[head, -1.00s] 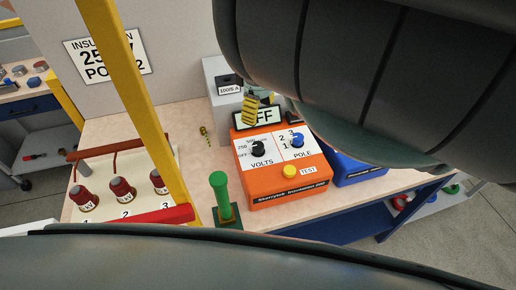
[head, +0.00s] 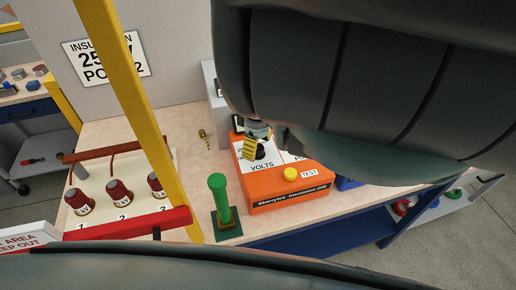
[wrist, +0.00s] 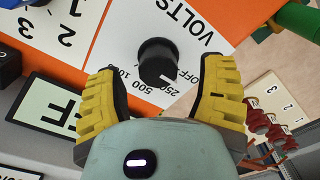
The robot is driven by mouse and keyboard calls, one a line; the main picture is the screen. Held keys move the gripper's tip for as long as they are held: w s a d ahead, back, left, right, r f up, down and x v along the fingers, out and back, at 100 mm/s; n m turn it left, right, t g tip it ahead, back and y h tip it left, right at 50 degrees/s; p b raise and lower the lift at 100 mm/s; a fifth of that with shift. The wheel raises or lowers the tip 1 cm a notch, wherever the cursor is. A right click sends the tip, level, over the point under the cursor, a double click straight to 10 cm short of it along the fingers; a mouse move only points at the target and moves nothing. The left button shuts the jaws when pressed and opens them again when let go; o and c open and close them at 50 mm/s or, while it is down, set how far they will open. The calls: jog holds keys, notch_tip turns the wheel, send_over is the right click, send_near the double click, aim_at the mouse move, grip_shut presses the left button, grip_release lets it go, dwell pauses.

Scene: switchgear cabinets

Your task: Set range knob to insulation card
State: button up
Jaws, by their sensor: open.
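The insulation card (head: 105,58) on the back panel shows "25", "V" and "PO 2"; a yellow post hides part of it. The orange tester (head: 290,185) stands on the bench. Its black VOLTS range knob (wrist: 158,62) has a white mark facing the 250 and OFF side of the scale; I cannot tell exactly which label it meets. My gripper (wrist: 160,92) is open, with one yellow finger on each side of the knob and visible gaps to it. In the head view my gripper (head: 254,145) is over the knob, and my arm hides the display and most of the POLE dial.
A green upright handle (head: 220,200) stands left of the tester. A yellow post (head: 140,110) and red bar (head: 130,225) frame several red-capped terminals (head: 119,192). A blue box (head: 347,183) sits right of the tester. A small yellow-black item (head: 205,139) lies behind the handle.

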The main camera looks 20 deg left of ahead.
jog(key=shift+w+d+f, duration=0.1)
jog(key=shift+f, duration=0.7)
jog(key=shift+o, duration=0.2)
jog(key=c, duration=1.2)
